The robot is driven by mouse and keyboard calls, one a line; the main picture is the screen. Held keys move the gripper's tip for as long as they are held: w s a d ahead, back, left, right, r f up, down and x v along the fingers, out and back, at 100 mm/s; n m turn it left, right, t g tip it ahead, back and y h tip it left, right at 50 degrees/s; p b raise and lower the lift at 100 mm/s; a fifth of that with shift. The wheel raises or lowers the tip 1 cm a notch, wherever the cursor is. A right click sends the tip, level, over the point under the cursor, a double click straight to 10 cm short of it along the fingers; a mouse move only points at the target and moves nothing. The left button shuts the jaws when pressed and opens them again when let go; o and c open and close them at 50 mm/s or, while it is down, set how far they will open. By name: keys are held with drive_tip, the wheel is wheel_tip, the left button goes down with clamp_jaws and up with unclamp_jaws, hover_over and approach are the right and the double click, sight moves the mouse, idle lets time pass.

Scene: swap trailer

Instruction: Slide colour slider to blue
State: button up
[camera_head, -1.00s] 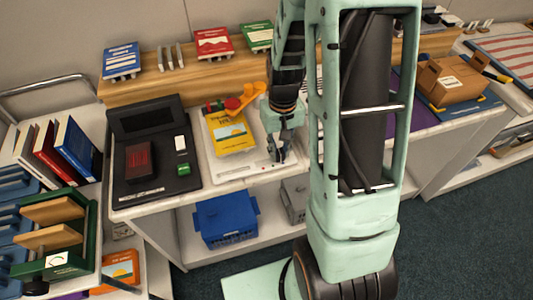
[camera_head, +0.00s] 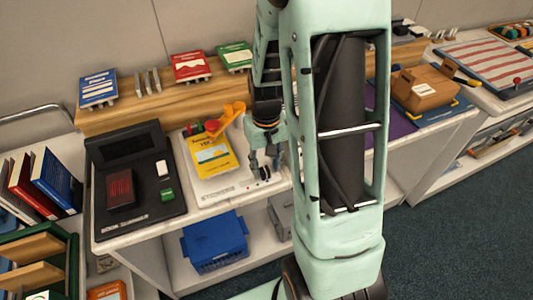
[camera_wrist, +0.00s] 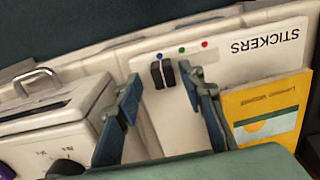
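In the wrist view, a white board lettered STICKERS (camera_wrist: 230,66) carries a blue dot (camera_wrist: 159,57), a green dot (camera_wrist: 181,50) and a red dot (camera_wrist: 204,44). A black two-part slider knob (camera_wrist: 163,74) sits just beneath the blue dot. My gripper (camera_wrist: 160,80) is open, one finger on each side of the knob. I cannot tell whether a finger touches it. In the head view, my gripper (camera_head: 263,170) is low over the right part of the white board (camera_head: 230,188), and the dots there are too small or hidden.
A yellow booklet (camera_head: 212,158) lies on the board beside my gripper. A black console (camera_head: 137,190) stands to the left. In the wrist view, a white box with a metal handle (camera_wrist: 36,79) is at the left. A blue bin (camera_head: 215,242) sits on the shelf below.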

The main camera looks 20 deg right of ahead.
sight(266, 168)
wheel_tip(266, 168, up, 11)
drive_tip(key=shift+r, duration=0.2)
idle(0.6)
